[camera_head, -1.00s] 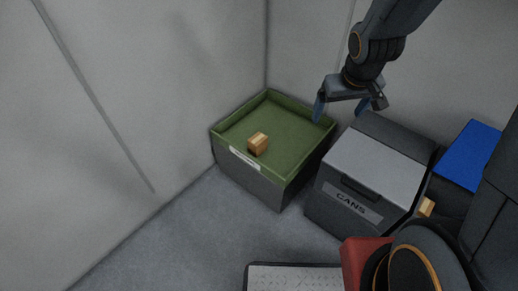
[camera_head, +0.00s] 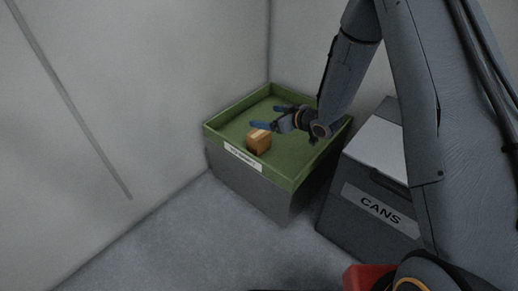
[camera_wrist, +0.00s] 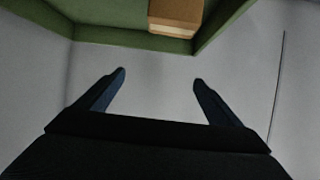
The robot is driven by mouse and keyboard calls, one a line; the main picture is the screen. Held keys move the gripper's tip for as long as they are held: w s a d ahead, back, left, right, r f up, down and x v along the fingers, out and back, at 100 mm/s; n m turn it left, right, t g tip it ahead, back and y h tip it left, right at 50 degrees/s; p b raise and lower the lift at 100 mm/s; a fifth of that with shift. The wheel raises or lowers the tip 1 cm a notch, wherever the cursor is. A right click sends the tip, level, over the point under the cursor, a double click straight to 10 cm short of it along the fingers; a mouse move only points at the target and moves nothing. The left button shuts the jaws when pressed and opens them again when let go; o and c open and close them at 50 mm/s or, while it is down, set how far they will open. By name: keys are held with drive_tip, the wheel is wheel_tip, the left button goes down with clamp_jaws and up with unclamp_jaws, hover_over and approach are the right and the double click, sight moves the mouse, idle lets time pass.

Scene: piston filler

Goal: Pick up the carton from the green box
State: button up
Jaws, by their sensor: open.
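The carton (camera_head: 259,141) is a small brown box near the front left edge inside the green box (camera_head: 300,179). It also shows at the top of the wrist view (camera_wrist: 176,14), close to the green wall (camera_wrist: 130,37). My gripper (camera_head: 264,117) is open and empty, with its blue fingers over the green box, just behind and above the carton in the head view. In the wrist view my fingers (camera_wrist: 159,76) are apart with nothing between them, and the carton lies beyond their tips.
A grey bin labelled CANS (camera_head: 376,209) stands right of the green box, partly hidden by my arm. Grey walls (camera_head: 130,80) close in behind and at the left. A red object (camera_head: 366,277) shows at the bottom. Floor (camera_head: 190,240) is clear in front.

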sight(263, 135)
drive_tip(key=shift+y, duration=0.3)
drive_tip(key=f+b, duration=0.1)
drive_tip(key=f, duration=0.2)
drive_tip(key=f+b, duration=0.1)
drive_tip(key=f, duration=0.2)
drive_tip(key=a+f+b, duration=0.1)
drive_tip(key=f, duration=0.2)
drive_tip(key=shift+f, duration=0.25)
drive_tip(key=shift+b+x, duration=0.4)
drive_tip(key=shift+x, duration=0.6)
drive_tip(key=shift+b+x, duration=0.95)
drive_tip(key=shift+x, duration=1.9)
drive_tip(key=shift+r, duration=0.1)
drive_tip(key=shift+c, duration=0.2)
drive_tip(key=c, duration=1.1)
